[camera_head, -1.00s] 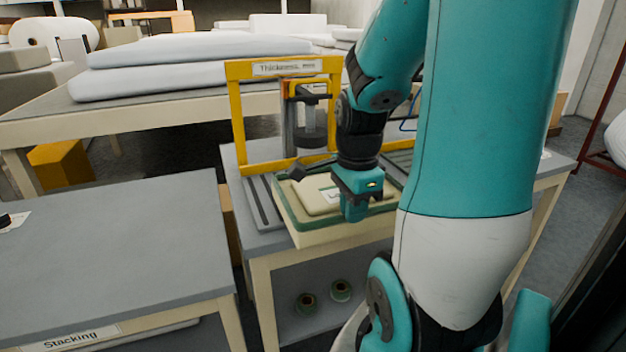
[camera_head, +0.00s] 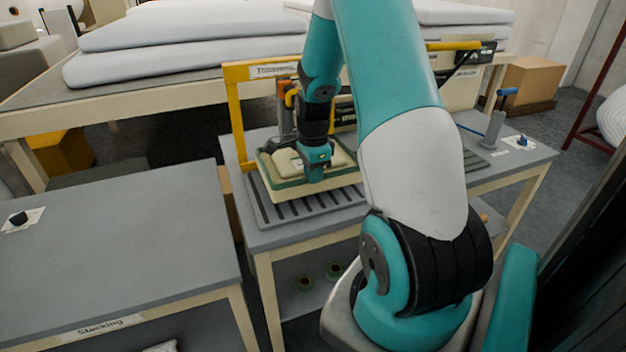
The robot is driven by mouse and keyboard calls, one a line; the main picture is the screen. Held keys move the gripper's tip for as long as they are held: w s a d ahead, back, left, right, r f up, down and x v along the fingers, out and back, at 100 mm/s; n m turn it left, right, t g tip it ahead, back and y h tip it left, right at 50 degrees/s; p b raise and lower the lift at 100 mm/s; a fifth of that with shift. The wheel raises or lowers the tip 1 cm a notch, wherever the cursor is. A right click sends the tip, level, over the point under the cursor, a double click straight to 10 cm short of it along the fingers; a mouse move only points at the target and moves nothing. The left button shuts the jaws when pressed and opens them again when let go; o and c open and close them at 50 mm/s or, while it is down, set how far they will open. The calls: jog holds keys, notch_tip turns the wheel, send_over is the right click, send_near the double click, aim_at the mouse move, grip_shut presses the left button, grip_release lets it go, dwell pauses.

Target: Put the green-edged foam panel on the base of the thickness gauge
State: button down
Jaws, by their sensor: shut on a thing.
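The green-edged foam panel (camera_head: 283,192) is a cream slab with a green rim and a smaller raised cream block on top. My gripper (camera_head: 315,174) is shut on it from above, near the middle; the fingertips are partly hidden. The thickness gauge has a yellow frame (camera_head: 235,115) with a label on its top bar. Its grey slotted base (camera_head: 268,213) lies in front of the frame. The panel is over the back part of this base, partly inside the frame. I cannot tell whether it touches the base.
A grey table marked "Stacking" (camera_head: 110,250) stands at the left, mostly bare, with a black knob (camera_head: 18,218). White wadding slabs (camera_head: 190,50) lie on the table behind. A grey post with a blue top (camera_head: 494,128) stands at the gauge table's right.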

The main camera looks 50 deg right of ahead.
aim_at(313, 193)
jog(key=shift+f+p, duration=0.35)
jog(key=shift+f, duration=1.4)
jog(key=shift+f, duration=0.1)
jog(key=shift+f, duration=0.15)
jog(key=c, duration=1.2)
grip_release()
jog(key=shift+o, duration=0.2)
jog(key=shift+r, duration=0.2)
